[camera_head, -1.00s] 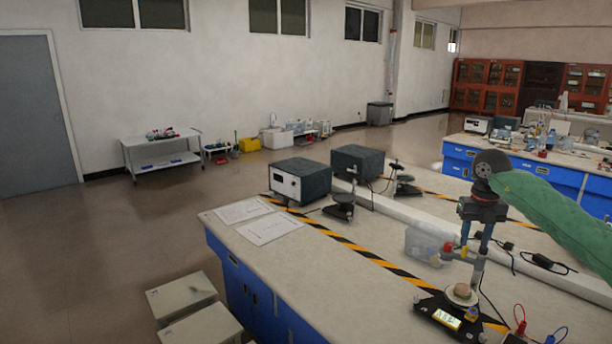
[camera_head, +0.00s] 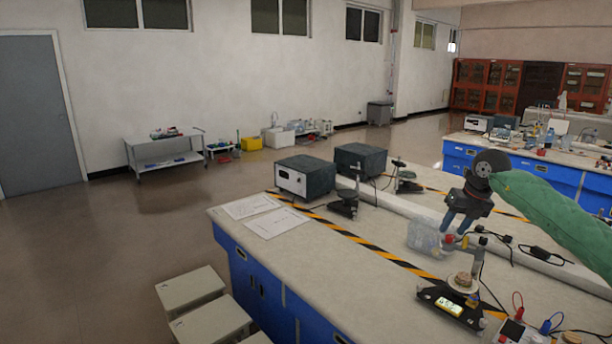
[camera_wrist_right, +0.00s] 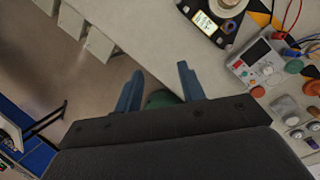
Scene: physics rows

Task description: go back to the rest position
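My right gripper (camera_head: 455,222) hangs in the air above the lab bench (camera_head: 345,262), with its green arm coming in from the right. In the right wrist view its two blue fingers (camera_wrist_right: 160,88) stand apart with nothing held between them. A small brown round piece (camera_head: 463,281) rests on that plate. A clear plastic container (camera_head: 424,237) is beside the fingers in the picture. My left gripper is not in view.
Two dark boxes (camera_head: 304,177) (camera_head: 360,160) and black stands (camera_head: 345,201) are at the bench's far end. Papers (camera_head: 275,222) lie near its left edge. Stools (camera_head: 190,287) stand on the floor at left. A meter with cables (camera_wrist_right: 262,62) is near the right wrist.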

